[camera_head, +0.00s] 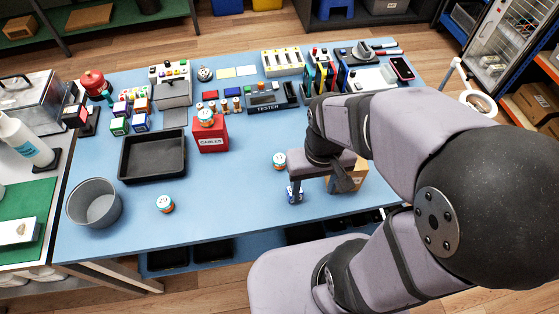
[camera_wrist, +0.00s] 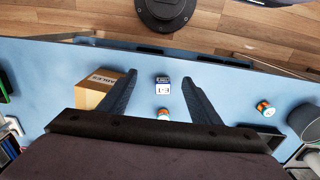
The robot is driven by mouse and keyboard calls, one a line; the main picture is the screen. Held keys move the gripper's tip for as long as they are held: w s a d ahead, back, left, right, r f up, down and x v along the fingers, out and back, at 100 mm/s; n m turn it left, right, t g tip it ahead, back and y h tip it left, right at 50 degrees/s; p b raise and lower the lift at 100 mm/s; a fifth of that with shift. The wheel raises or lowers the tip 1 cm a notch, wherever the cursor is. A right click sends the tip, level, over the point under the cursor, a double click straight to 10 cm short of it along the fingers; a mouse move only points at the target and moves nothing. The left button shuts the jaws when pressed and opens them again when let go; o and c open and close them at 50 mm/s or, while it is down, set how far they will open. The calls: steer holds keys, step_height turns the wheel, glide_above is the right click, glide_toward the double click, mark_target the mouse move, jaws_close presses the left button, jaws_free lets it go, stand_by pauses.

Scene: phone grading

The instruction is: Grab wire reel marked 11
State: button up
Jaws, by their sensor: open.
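Several small wire reels with teal, white and orange bands show; I cannot read a number on any. One reel (camera_head: 279,161) stands on the blue table just left of my gripper (camera_head: 318,182) in the head view. Another reel (camera_head: 165,204) stands near the front left, and a third (camera_head: 205,117) sits on the red box. In the wrist view my gripper (camera_wrist: 160,77) is open and empty, pointing down at the table. A reel (camera_wrist: 163,114) shows between its fingers near the palm, and another reel (camera_wrist: 265,108) is to the right.
A small blue-white box (camera_wrist: 163,88) lies between the fingers in the wrist view. A cardboard box (camera_wrist: 88,98) is beside the left finger. A black tray (camera_head: 153,178), grey bin (camera_head: 94,205) and red CABLES box (camera_head: 211,139) stand left. The front middle of the table is clear.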

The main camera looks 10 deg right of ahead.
step_height(320, 180, up, 4)
steer(key=n+t+h+b, duration=0.7)
steer(key=n+h, duration=0.4)
steer(key=n, duration=1.5)
glide_above(274, 163)
steer(key=s+a+p, duration=0.1)
steer(key=s+a, duration=0.2)
steer(key=a, duration=0.1)
steer(key=f+t, duration=0.1)
steer(key=f, duration=0.1)
steer(key=shift+m, duration=0.3)
steer(key=f, duration=1.5)
steer(key=shift+w+d+f, duration=0.15)
steer(key=shift+d+f, duration=0.2)
steer(key=shift+d, duration=0.05)
steer(key=shift+f, duration=0.5)
steer(key=shift+p+x, duration=0.9)
steer(key=shift+x, duration=0.6)
steer(key=shift+p+x, duration=0.8)
steer(key=shift+x, duration=1.35)
steer(key=shift+a+f, duration=0.1)
steer(key=shift+f, duration=0.05)
